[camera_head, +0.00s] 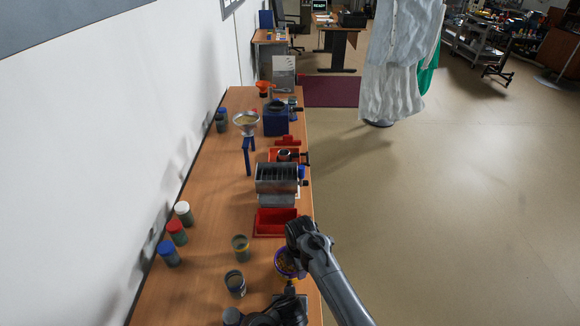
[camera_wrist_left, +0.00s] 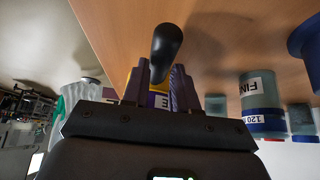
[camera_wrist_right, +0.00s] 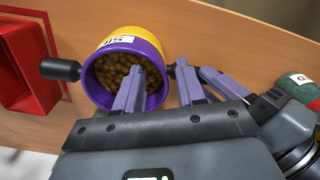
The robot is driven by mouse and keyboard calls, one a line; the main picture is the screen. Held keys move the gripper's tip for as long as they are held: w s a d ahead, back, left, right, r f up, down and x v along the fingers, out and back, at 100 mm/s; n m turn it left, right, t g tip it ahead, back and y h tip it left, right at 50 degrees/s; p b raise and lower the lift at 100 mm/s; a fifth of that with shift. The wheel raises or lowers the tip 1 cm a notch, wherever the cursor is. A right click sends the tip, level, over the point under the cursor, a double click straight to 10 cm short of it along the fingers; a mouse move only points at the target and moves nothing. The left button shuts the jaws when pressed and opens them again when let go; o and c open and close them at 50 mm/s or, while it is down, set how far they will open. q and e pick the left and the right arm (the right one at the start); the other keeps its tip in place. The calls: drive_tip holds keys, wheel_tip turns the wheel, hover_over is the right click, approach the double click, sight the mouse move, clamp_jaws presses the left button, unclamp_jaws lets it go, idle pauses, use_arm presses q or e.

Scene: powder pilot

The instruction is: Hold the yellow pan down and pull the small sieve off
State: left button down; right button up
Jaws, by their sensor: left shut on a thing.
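The yellow pan (camera_wrist_right: 165,30) sits on the table with the small purple sieve (camera_wrist_right: 100,95) seated on it, both tilted-looking in the right wrist view. The sieve holds brown grains (camera_wrist_right: 115,70). A black handle (camera_wrist_right: 60,70) sticks out on the red tray's side. My left gripper (camera_wrist_left: 160,75) is shut on another black handle (camera_wrist_left: 166,50), apparently the pan's, at the near side. My right gripper (camera_wrist_right: 155,80) is open, with one finger over the sieve's opening and one outside its rim; contact with the rim cannot be told.
A red tray (camera_head: 262,230) stands just beyond the pan. Open jars (camera_head: 241,248) (camera_head: 235,284) stand to its left, with capped jars (camera_head: 176,232) near the wall. A metal splitter (camera_head: 277,180) is farther back. The table's right edge is close.

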use_arm(q)
drive_tip(key=shift+f, duration=0.1)
use_arm(e)
drive_tip(key=shift+f, duration=0.95)
drive_tip(key=c, duration=0.7)
use_arm(q)
drive_tip(key=shift+s, duration=0.1)
use_arm(e)
clamp_jaws()
drive_tip(key=shift+r, duration=0.1)
drive_tip(key=shift+w+r, duration=0.15)
drive_tip(key=shift+r, duration=2.25)
drive_tip(key=shift+r, duration=0.1)
